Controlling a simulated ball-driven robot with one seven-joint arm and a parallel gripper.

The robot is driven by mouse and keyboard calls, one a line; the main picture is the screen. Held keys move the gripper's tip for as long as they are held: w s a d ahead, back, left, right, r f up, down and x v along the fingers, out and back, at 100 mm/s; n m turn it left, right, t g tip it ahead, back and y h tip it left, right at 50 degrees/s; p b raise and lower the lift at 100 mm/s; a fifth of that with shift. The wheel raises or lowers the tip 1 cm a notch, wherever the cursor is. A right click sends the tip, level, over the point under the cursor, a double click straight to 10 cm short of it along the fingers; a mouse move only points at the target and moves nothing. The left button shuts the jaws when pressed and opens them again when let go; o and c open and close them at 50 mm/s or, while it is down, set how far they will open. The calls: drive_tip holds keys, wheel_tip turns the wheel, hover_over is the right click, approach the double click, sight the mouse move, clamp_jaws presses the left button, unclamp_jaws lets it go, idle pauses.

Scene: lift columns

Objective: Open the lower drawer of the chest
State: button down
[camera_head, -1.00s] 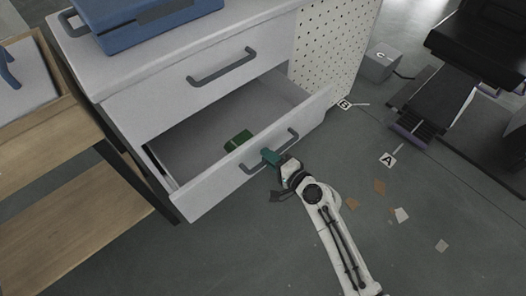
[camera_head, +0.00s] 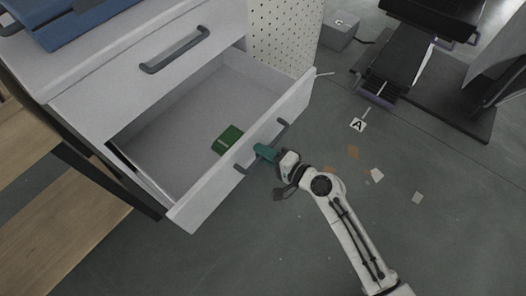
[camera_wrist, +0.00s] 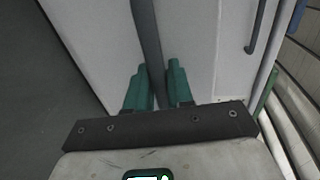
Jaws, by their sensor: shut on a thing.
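The white chest has a lower drawer (camera_head: 190,212) that stands well out from the body, with its inside in view. A green box (camera_head: 228,139) lies on the drawer floor behind the front panel. My gripper (camera_head: 262,152) is at the dark bar handle (camera_head: 282,127) of the lower drawer. In the wrist view its green fingers (camera_wrist: 158,90) are on either side of the handle bar (camera_wrist: 147,40) and shut on it. The upper drawer, with its own dark handle (camera_head: 175,50), is closed.
A blue case (camera_head: 75,18) sits on top of the chest. A wooden shelf unit (camera_head: 62,215) stands to the left. A grey box (camera_head: 340,30) and dark equipment (camera_head: 410,50) are at the back right. Scraps (camera_head: 377,175) lie on the open floor at right.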

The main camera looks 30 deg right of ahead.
drive_tip(key=c, duration=1.2)
unclamp_jaws()
drive_tip(key=v, duration=1)
drive_tip(key=shift+s+d, duration=0.15)
drive_tip(key=shift+s, duration=0.25)
drive_tip(key=s+a+f+n+g, duration=0.45)
drive_tip(key=n+g, duration=0.35)
drive_tip(key=n, duration=0.2)
drive_tip(key=s+d+r+n+g+h, duration=0.2)
drive_tip(key=s+d+n+g+h, duration=0.3)
drive_tip(key=s, duration=0.3)
drive_tip(key=shift+m+g, duration=0.4)
drive_tip(key=shift+m, duration=0.1)
drive_tip(key=r+p, duration=0.6)
drive_tip(key=s+d+r+p, duration=0.1)
drive_tip(key=r+p, duration=1.1)
drive_tip(key=shift+s+d+r, duration=0.15)
drive_tip(key=shift+d+r, duration=0.05)
drive_tip(key=shift+r, duration=0.1)
